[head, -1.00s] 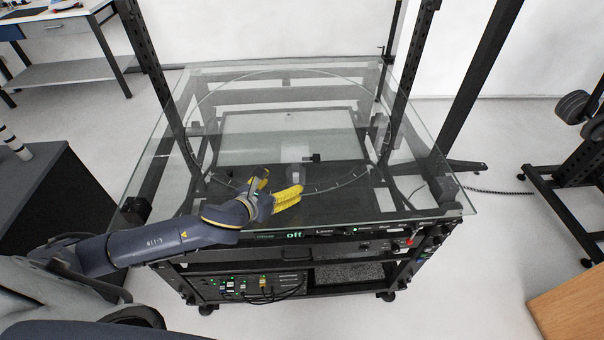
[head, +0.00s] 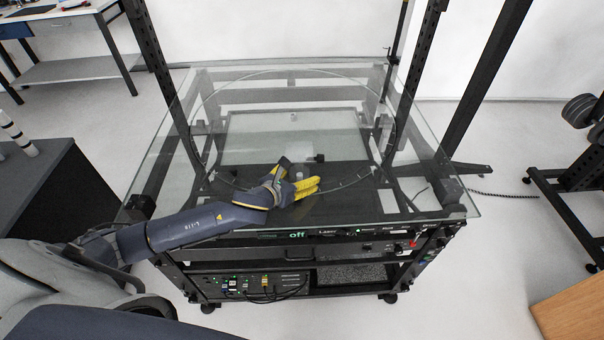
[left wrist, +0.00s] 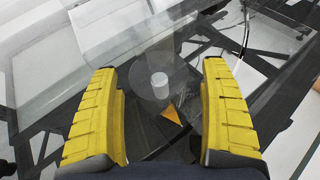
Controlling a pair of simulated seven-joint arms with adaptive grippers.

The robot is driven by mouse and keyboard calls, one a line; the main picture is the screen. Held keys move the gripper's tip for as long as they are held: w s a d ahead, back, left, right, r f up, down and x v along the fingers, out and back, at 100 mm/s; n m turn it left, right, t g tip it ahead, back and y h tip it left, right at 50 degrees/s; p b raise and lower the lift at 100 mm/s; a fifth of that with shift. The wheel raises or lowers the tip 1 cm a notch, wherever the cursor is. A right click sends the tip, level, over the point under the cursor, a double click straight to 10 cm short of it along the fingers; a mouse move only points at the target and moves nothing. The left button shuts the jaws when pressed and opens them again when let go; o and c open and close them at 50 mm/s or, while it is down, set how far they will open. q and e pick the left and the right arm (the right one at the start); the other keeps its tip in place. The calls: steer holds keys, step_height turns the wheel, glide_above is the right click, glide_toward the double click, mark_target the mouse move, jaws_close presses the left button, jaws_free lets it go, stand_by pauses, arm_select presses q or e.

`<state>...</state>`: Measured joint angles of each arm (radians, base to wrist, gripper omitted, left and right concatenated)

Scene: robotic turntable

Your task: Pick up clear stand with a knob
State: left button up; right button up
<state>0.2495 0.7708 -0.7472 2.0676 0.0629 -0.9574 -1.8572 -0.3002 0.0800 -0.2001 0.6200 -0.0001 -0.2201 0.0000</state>
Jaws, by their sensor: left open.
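The clear stand with a knob shows in the left wrist view as a round see-through disc with a pale, short cylindrical knob (left wrist: 160,84) at its middle. In the head view it is small and faint, near the yellow fingers. My left gripper (head: 303,174) is over the front middle of the glass table. In the left wrist view its two yellow fingers (left wrist: 163,105) are spread wide, with the stand seen beyond and between their tips. The fingers look apart from it. My right gripper is in neither view.
The glass tabletop (head: 425,150) lies on a black frame with tall uprights (head: 160,70) at both sides. A ring shows on or under the glass. A small black block (head: 319,158) sits just beyond the gripper. An orange triangle (left wrist: 172,115) shows near the stand.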

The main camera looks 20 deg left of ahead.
arm_select(q)
steer(key=shift+c, duration=0.2)
steer(key=c, duration=1.5)
steer(key=shift+r, duration=0.1)
